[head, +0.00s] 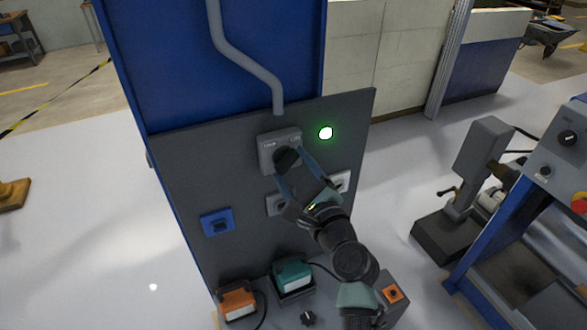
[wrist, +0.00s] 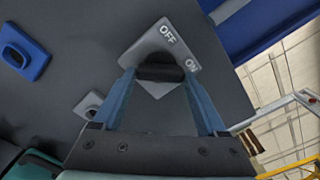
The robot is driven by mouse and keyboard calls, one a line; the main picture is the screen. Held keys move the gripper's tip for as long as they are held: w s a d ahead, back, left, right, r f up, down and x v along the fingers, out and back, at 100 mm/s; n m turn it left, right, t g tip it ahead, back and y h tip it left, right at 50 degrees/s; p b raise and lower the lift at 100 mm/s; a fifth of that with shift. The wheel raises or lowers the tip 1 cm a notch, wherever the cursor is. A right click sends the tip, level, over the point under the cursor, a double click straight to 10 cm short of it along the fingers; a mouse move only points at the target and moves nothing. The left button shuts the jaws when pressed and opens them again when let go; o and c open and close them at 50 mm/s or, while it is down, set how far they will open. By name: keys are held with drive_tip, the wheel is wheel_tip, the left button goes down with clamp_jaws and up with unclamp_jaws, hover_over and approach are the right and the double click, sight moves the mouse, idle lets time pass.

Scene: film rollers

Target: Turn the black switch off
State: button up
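The black switch (head: 288,158) is a dark knob on a grey box (head: 266,157) fixed to a dark upright panel. In the wrist view, the knob (wrist: 160,73) sits on a grey plate (wrist: 157,43) marked OFF at the top and ON at the right. My gripper (head: 294,165) is at the switch, with its two blue fingers wide apart on either side of the knob. In the wrist view, my gripper (wrist: 158,76) has its fingertips close to the knob's ends; contact is unclear. The fingers and knob partly hide the plate. A green light (head: 326,133) glows right of the box.
Below the box are a blue socket (head: 217,222) and a grey fitting (head: 274,205); another grey fitting (head: 343,180) is behind my wrist. Orange (head: 238,302) and green (head: 292,275) devices stand lower down. A blue-framed machine (head: 520,220) stands at the right.

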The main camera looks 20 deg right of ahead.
drive_tip(key=c, duration=0.6)
drive_tip(key=shift+f, duration=0.1)
drive_tip(key=n+b, duration=0.4)
drive_tip(key=shift+f+n, duration=0.1)
drive_tip(key=shift+n, duration=0.2)
drive_tip(key=shift+r+n+b, duration=0.2)
drive_tip(key=shift+n+b, duration=2.75)
drive_tip(key=shift+n, duration=0.4)
drive_tip(key=shift+r+n+b, duration=0.15)
drive_tip(key=shift+n+b, duration=2.75)
drive_tip(key=shift+n, duration=0.45)
